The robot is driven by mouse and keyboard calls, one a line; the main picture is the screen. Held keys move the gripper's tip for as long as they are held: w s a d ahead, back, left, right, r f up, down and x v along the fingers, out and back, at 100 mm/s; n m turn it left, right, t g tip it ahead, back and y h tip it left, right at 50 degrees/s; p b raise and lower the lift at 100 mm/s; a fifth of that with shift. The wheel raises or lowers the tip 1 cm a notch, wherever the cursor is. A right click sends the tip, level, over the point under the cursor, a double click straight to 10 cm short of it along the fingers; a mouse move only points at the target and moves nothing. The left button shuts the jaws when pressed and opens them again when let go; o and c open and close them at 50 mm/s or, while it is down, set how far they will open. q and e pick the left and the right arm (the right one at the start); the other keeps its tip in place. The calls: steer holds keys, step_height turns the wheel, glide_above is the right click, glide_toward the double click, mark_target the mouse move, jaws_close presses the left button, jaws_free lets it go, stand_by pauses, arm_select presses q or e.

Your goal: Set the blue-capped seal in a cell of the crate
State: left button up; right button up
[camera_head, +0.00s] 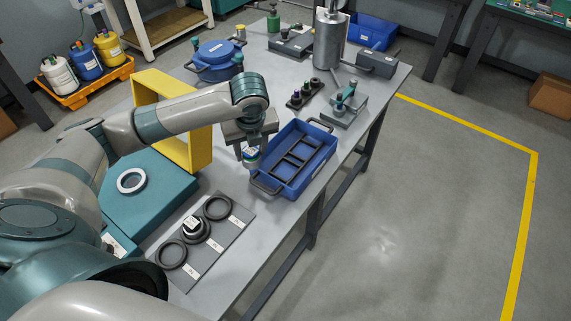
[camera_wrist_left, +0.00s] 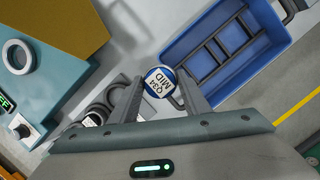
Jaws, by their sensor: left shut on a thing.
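The seal (camera_wrist_left: 159,81) is a small round piece with a white label reading "Q34 MID" and a blue rim, held between my left gripper's fingers. In the head view the seal (camera_head: 250,156) hangs below my left gripper (camera_head: 249,143), at the left edge of the crate. The blue crate (camera_head: 321,167) stands on the table with black dividers (camera_head: 297,158) forming cells inside; no seal shows in them. In the left wrist view the crate (camera_wrist_left: 196,75) lies to the upper right of the held seal. My right gripper is not in view.
A grey mat (camera_head: 205,248) with black rings and a white-labelled piece lies at the table's front. A yellow open frame (camera_head: 203,150) and a teal box with a white ring (camera_head: 131,181) stand left. A small fixture (camera_head: 345,105) stands beyond the crate.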

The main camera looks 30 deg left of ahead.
arm_select(q)
steer(key=w+d+f+p, duration=0.1)
steer(key=w+d+f, duration=0.1)
steer(key=w, duration=0.1)
steer(key=w+d+f+p, duration=0.1)
steer(key=w+d+f, duration=0.1)
steer(key=w, duration=0.1)
steer(key=w+d+f, duration=0.2)
steer(key=shift+w+d+f+p, duration=0.1)
steer(key=shift+w+p, duration=0.3)
steer(key=shift+f, duration=0.1)
steer(key=shift+s+f+p, duration=0.1)
steer(key=shift+f+p, duration=0.65)
steer(key=shift+f, duration=1.2)
steer(key=o, duration=1.3)
steer(key=shift+f, duration=0.1)
